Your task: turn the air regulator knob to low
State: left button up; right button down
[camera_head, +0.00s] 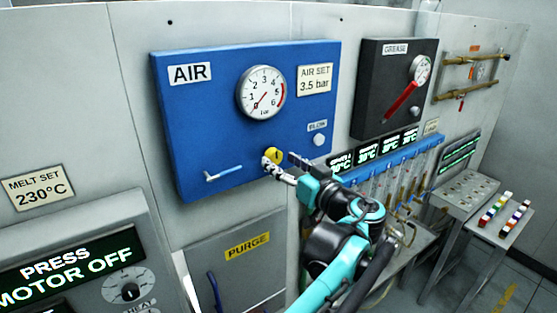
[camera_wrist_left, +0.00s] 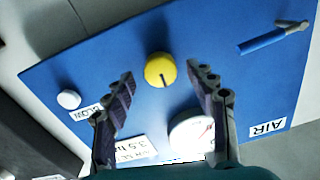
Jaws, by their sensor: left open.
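The yellow air regulator knob (camera_head: 273,155) is on the lower part of the blue AIR panel (camera_head: 215,125). It also shows in the left wrist view (camera_wrist_left: 160,69), with a dark line on its face running from the middle toward the gauge side. My left gripper (camera_head: 284,165) is open in front of the panel, its fingers reaching toward the knob. In the wrist view the knob lies between the spread fingertips, with a gap on both sides. The round air gauge (camera_head: 262,92) has its needle pointing down-left, near the low end. My right gripper is not in view.
A white BLOW button (camera_head: 319,139) is right of the knob, and a blue-handled lever (camera_head: 222,173) is to its left. A dark GREASE panel (camera_head: 395,85) with a red lever hangs further right. A PURGE cover (camera_head: 235,265) is below the AIR panel.

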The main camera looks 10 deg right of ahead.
pick_arm(q)
jog(key=v, duration=1)
